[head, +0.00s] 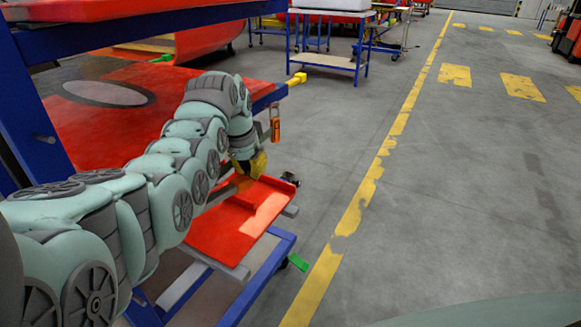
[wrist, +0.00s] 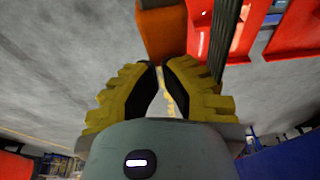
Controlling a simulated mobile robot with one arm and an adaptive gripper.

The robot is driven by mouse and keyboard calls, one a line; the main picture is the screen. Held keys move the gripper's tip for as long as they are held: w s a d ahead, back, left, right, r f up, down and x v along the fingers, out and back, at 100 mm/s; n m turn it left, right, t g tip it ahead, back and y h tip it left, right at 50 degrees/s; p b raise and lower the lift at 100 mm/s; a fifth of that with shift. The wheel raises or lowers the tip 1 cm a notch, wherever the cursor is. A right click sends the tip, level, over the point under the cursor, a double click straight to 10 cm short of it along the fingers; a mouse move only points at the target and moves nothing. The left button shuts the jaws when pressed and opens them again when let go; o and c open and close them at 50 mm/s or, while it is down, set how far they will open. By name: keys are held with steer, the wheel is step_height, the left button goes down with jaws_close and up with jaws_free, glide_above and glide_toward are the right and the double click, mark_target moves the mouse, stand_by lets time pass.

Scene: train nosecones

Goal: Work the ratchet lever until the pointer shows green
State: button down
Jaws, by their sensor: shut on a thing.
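My gripper (head: 250,165) has yellow fingers and is at the end of my arm, beside the blue frame and above a red tray. In the wrist view its fingertips (wrist: 163,66) are close together, with an orange block (wrist: 160,32) right at them. The block appears to be the ratchet lever, and the fingers cover its near end. A dark ribbed strap (wrist: 232,35) runs beside it.
The red tray (head: 213,240) lies on a blue trolley frame (head: 268,270) below my gripper. A large red nosecone panel (head: 85,130) fills the left. A blue-legged table (head: 328,62) stands farther back. The grey floor (head: 440,200) to the right is clear.

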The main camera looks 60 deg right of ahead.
steer(key=v, duration=0.2)
steer(key=p+v, duration=0.1)
steer(key=v, duration=0.4)
steer(key=shift+a+r, duration=0.3)
steer(key=shift+a, duration=0.2)
steer(key=shift+a+r+p, duration=0.2)
steer(key=shift+r+p, duration=0.25)
steer(key=shift+p, duration=0.35)
steer(key=shift+s, duration=0.1)
